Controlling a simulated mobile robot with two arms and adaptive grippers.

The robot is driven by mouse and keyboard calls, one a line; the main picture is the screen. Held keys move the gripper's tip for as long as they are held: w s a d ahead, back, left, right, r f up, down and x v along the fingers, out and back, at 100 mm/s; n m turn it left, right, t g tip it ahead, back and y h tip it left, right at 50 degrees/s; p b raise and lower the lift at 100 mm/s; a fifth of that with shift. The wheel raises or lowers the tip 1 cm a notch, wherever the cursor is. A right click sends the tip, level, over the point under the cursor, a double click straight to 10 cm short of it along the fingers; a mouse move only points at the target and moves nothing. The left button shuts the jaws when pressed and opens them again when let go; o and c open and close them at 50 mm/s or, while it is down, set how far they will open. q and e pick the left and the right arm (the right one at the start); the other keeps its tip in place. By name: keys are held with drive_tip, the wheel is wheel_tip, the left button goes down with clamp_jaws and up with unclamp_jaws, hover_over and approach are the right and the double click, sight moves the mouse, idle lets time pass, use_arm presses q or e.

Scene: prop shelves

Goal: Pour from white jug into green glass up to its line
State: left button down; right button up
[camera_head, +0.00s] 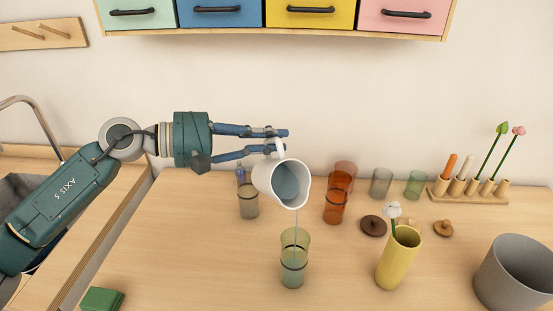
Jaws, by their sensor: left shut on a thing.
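My left gripper (284,140) is shut on the handle of the white jug (266,174), above the table. The jug is tilted with its mouth turned toward the camera and to the right, and blue-grey liquid (285,182) shows inside. A thin stream falls from its lip into the green glass (292,272), which stands upright on the table below. A dark line rings the green glass around its middle. I cannot tell the liquid level in it exactly. My right gripper is not in view.
Nearby stand a grey glass (249,206), orange glasses (334,210), a yellow vase (398,260) with a white flower, and a grey bin (515,275). A smaller green glass (415,186) is at the back right. A green block (102,299) lies front left. Drawers (308,14) hang above.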

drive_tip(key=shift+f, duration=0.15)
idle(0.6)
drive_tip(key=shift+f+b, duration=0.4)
drive_tip(key=shift+b, duration=0.2)
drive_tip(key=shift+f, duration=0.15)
idle(0.9)
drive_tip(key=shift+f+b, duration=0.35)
drive_tip(key=shift+b, duration=0.1)
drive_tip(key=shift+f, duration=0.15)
idle(1.2)
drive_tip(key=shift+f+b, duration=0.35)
drive_tip(key=shift+b, duration=0.15)
idle(0.9)
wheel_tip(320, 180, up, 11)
drive_tip(key=p, duration=1.1)
